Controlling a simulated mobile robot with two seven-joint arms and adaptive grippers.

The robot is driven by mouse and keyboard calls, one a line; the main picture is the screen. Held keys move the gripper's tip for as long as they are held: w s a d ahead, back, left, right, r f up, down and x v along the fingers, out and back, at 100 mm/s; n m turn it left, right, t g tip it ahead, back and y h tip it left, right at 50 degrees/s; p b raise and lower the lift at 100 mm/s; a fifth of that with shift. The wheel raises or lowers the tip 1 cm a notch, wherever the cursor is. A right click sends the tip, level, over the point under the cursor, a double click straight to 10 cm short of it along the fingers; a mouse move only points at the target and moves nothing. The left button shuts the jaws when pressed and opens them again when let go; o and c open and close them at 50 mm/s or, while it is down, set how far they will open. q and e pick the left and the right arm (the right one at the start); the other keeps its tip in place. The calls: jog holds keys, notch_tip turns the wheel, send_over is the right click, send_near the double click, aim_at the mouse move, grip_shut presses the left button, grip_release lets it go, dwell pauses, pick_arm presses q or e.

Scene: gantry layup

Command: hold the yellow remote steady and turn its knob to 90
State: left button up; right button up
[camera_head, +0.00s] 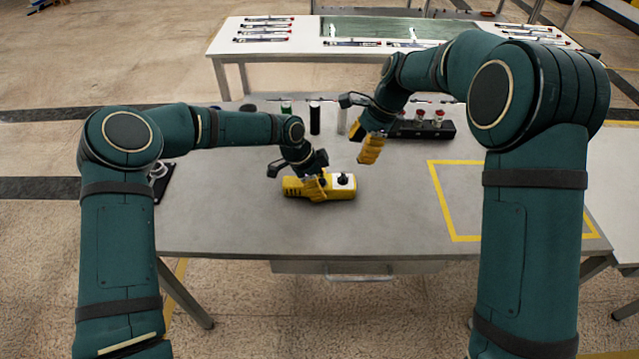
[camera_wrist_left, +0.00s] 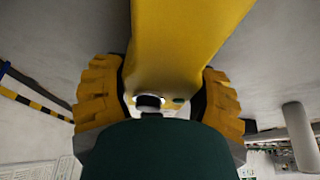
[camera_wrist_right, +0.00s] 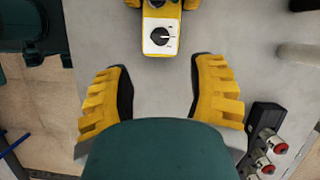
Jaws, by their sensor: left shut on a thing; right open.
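The yellow remote (camera_head: 296,187) lies on the grey table, its long side roughly left to right in the head view. Its black knob (camera_head: 343,177) is at the right end. In the right wrist view the knob (camera_wrist_right: 160,36) sits on a white dial plate at the top; a pale mark on it seems to point right, but the reading is too small to tell. My left gripper (camera_head: 318,180) is shut around the remote's body, which also fills the left wrist view (camera_wrist_left: 185,40) between the fingers. My right gripper (camera_head: 369,150) is open, empty and above the table, behind and right of the knob.
A black box with red-and-white knobs (camera_head: 437,126) stands behind my right gripper. Dark and green cylinders (camera_head: 315,118) stand along the table's back. A yellow taped outline (camera_head: 455,238) marks the right side. The table front is clear.

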aim_at(343, 175)
jog(key=f+y, duration=0.2)
jog(key=s+d+f+g+y, duration=0.1)
jog(key=f+y, duration=0.1)
jog(key=f, duration=0.1)
jog(key=f+g+y, duration=0.1)
jog(key=f+y, duration=0.1)
jog(key=f, duration=0.1)
jog(key=shift+s+d+m, duration=0.25)
jog(key=shift+d+m, duration=0.05)
jog(key=shift+d, duration=0.1)
jog(key=d+y, duration=0.1)
jog(key=y, duration=0.1)
jog(key=d+f+t+y, duration=0.1)
jog(key=d+y, duration=0.1)
jog(key=d+m+y, duration=0.1)
jog(key=d+y, duration=0.1)
jog(key=shift+w+f+t+y, duration=0.25)
jog(key=shift+w+t+y, duration=0.1)
jog(key=shift+t+y, duration=0.05)
jog(key=shift+w+d+r+m+t+y, duration=0.15)
jog(key=shift+d+m+t+y, duration=0.2)
jog(key=shift+d+y, duration=0.3)
jog(key=a, duration=1.1)
jog(key=shift+a, duration=0.4)
grip_shut()
